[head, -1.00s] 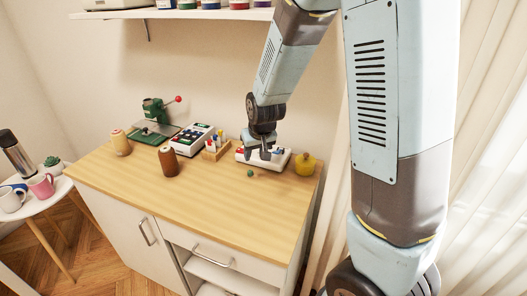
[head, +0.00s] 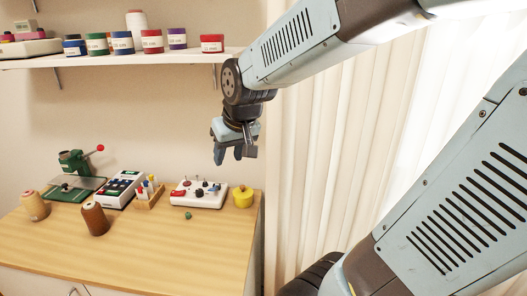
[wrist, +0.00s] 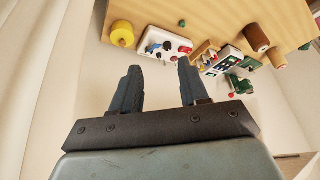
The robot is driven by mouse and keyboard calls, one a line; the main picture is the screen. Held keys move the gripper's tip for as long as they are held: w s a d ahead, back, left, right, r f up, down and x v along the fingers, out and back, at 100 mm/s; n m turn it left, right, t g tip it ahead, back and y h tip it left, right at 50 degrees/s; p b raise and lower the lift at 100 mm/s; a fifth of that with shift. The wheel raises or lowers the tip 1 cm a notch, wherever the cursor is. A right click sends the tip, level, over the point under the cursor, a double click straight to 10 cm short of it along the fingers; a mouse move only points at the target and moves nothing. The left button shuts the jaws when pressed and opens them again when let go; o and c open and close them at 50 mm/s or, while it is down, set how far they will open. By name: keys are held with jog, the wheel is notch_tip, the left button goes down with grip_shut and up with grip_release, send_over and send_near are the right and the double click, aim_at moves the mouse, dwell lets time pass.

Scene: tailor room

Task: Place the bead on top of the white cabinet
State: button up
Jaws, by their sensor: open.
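The bead (head: 188,215) is a small green ball resting on the wooden top (head: 150,245) of the cabinet with white fronts (head: 25,281). It lies in front of the white box with knobs. It also shows small near the top of the wrist view (wrist: 182,23). My gripper (head: 228,158) is open and empty, high above the back right part of the cabinet top, clear of the bead. In the wrist view its two dark fingers (wrist: 158,68) are spread apart with nothing between them.
A white box with knobs (head: 199,195) and a yellow pot (head: 242,197) stand near the bead. A brown spool (head: 94,219), pen holder and green press stand left. A wall shelf (head: 120,57) with jars hangs above. Curtains are right. The cabinet top's front is clear.

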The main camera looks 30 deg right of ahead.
jog(key=s+d+r, duration=0.1)
jog(key=s+r, duration=0.1)
jog(key=s, duration=0.3)
jog(key=s+d+r+h, duration=0.1)
jog(key=s+d+r, duration=0.1)
jog(key=s, duration=0.4)
jog(key=shift+s+d+r+m, duration=0.15)
jog(key=shift+r+m, duration=0.25)
jog(key=shift+r, duration=0.1)
jog(key=shift+c, duration=0.4)
dwell(0.6)
